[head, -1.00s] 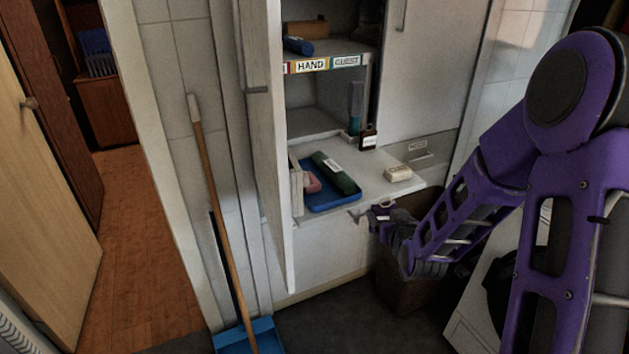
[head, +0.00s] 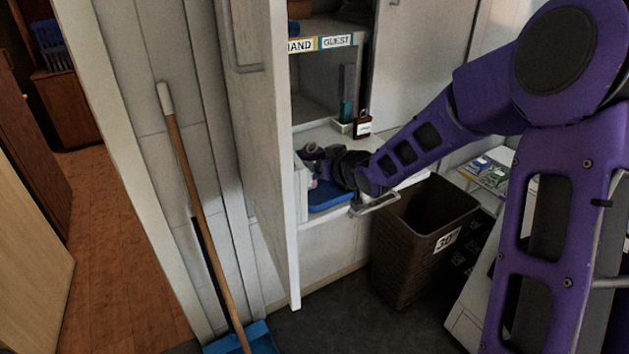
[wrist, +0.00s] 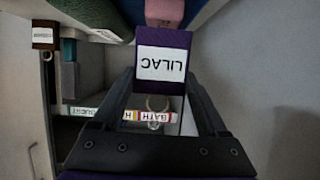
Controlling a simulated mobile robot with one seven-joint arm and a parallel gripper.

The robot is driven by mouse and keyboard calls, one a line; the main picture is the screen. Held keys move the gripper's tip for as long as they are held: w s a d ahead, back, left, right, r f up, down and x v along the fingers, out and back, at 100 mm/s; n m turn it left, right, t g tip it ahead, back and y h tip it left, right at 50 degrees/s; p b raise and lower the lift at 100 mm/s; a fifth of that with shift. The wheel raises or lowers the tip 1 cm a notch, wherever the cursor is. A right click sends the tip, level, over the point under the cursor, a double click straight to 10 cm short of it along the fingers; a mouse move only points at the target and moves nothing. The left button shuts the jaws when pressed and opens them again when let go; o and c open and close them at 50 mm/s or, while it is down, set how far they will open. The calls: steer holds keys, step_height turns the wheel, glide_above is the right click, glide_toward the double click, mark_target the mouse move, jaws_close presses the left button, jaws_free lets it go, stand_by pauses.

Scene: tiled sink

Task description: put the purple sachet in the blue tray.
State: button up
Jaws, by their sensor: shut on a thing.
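The purple sachet (wrist: 163,40) has a white label reading LILAC, upside down in the wrist view. My gripper (wrist: 160,78) is shut on it, with one finger at each side. In the head view my gripper (head: 322,160) is above the blue tray (head: 335,198) on the shelf, and my wrist hides most of the tray. A pink item (wrist: 165,10) and a dark green item (wrist: 88,12) show beyond the sachet in the wrist view. The gap between sachet and tray cannot be judged.
An open cabinet door (head: 265,190) stands just left of the tray. A dark bottle (head: 363,124) stands behind my wrist, and a labelled shelf edge (head: 320,43) is above. A brown bin (head: 425,240) stands below right. A broom (head: 205,215) leans at left.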

mark_target(315, 177)
steer(key=shift+f+b, duration=0.45)
steer(key=shift+f, duration=1.9)
steer(key=shift+f, duration=0.2)
steer(key=o, duration=1.2)
steer(key=shift+o, duration=0.2)
